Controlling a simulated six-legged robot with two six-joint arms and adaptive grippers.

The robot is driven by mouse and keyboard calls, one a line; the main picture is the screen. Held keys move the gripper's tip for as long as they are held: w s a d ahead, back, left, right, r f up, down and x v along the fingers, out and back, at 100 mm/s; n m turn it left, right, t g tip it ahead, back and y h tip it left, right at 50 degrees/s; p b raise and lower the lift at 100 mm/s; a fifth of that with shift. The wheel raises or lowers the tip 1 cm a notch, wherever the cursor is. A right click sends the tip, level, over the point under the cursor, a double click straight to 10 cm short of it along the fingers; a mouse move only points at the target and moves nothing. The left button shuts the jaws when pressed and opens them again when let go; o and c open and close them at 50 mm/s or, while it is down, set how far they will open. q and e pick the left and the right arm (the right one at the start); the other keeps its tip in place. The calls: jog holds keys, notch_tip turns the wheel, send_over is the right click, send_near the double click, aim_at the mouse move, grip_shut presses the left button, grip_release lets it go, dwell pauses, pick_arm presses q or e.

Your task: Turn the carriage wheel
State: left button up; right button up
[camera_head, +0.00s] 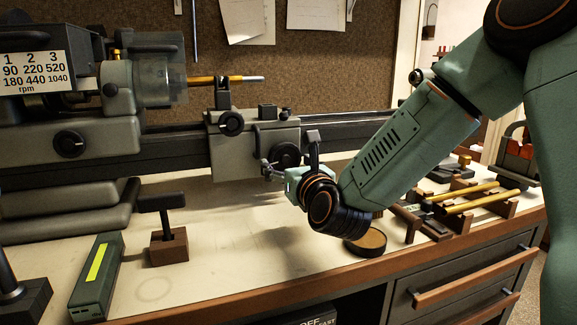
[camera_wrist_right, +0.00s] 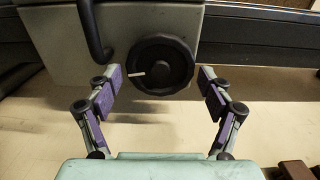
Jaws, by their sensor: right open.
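The carriage wheel (camera_wrist_right: 165,65) is a round black handwheel with a short white mark on its left part, on the front of the grey carriage (camera_wrist_right: 60,45). In the head view the carriage (camera_head: 225,152) sits on the lathe bed, and the wheel (camera_head: 287,156) is partly hidden by my right gripper (camera_head: 268,170). In the right wrist view my right gripper (camera_wrist_right: 160,77) is open. One purple-padded finger is left of the wheel and one right, both with gaps to it. My left gripper is not in view.
A curved black handle (camera_wrist_right: 92,32) hangs just left of the wheel. A black tool stands in a brown block (camera_head: 169,247) at the left, near a green box (camera_head: 98,278). A round brown-topped tin (camera_head: 366,242) and wooden racks (camera_head: 470,205) lie right. The bench middle is clear.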

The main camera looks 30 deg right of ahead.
jog(key=c, duration=0.9)
jog(key=shift+n, duration=0.3)
